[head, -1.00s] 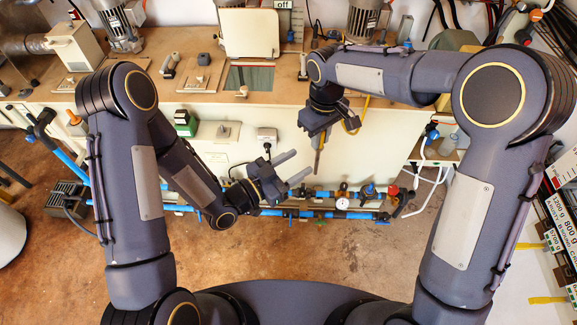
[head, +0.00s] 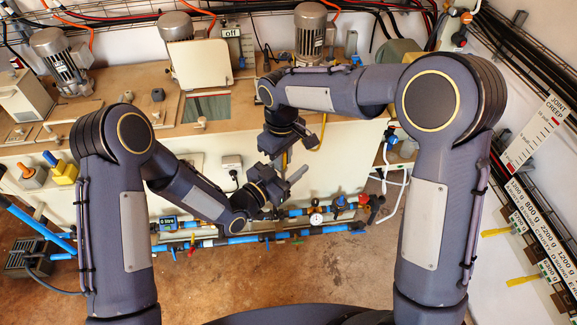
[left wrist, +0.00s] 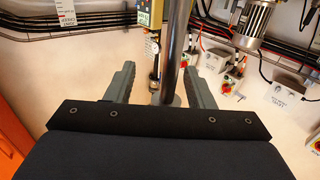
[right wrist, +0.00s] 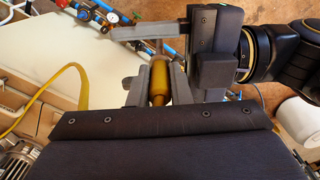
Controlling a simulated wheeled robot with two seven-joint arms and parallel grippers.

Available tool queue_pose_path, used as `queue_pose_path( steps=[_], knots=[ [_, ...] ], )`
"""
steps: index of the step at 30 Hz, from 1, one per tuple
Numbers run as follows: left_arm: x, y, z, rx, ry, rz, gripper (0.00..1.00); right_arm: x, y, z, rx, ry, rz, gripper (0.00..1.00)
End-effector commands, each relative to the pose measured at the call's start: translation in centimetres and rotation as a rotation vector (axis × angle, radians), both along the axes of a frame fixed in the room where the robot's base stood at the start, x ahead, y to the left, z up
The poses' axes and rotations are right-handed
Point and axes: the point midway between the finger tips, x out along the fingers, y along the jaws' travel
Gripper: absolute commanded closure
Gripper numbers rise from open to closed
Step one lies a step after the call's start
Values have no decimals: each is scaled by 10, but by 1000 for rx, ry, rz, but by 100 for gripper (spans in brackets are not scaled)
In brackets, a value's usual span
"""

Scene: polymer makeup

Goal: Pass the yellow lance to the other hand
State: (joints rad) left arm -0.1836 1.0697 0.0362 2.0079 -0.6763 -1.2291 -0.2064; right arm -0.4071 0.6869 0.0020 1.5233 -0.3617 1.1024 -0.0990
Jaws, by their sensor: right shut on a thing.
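The yellow lance (right wrist: 158,82) is in my right gripper (right wrist: 158,72), whose fingers are shut on its yellow body in the right wrist view. A thin metal part of the lance runs on past the fingers. In the head view my right gripper (head: 284,150) points down and hides most of the lance. My left gripper (head: 289,170) is open just below it, fingers pointing right. In the left wrist view a dark grey tube (left wrist: 174,60) shows between the open left fingers (left wrist: 160,75); I cannot tell whether it belongs to the lance or whether the fingers touch it.
A yellow hose (right wrist: 45,98) loops beside my right gripper. Blue pipes with valves and a gauge (head: 316,218) run low behind the grippers. The bench (head: 130,120) with motors stands at the back. Brown floor (head: 240,280) lies open below.

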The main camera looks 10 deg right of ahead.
Motion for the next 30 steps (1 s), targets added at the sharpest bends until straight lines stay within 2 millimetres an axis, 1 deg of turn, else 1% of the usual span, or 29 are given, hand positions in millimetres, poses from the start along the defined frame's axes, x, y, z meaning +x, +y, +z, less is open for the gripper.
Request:
queue_pose_path(
  steps=[1, 9, 11, 12, 17, 25, 28, 30],
  knots=[
    [0, 0, 0, 0, 0, 0, 58, 0, 0, 0, 0, 0, 0, 100],
    [-1, 0, 0, -1, -1, -3, 93, 1, 0, 0, 1, -2, 0, 100],
    [-1, -1, 1, -1, -1, -4, 100, 1, 0, 1, 2, -4, 0, 100],
    [-1, -1, 1, -2, -1, -5, 100, 1, 1, 1, 2, -4, 0, 78],
    [-1, -1, 1, -1, -2, -3, 100, 1, 0, 0, 1, -3, 0, 58],
    [0, 0, 0, 0, -1, -1, 100, 0, 0, 2, 1, -1, 1, 57],
    [0, 0, 0, 0, -1, 0, 100, 1, 1, 11, 2, -4, 0, 57],
    [0, 0, 0, 0, -1, 0, 100, 1, 1, 22, 2, -4, 1, 57]
  ],
)
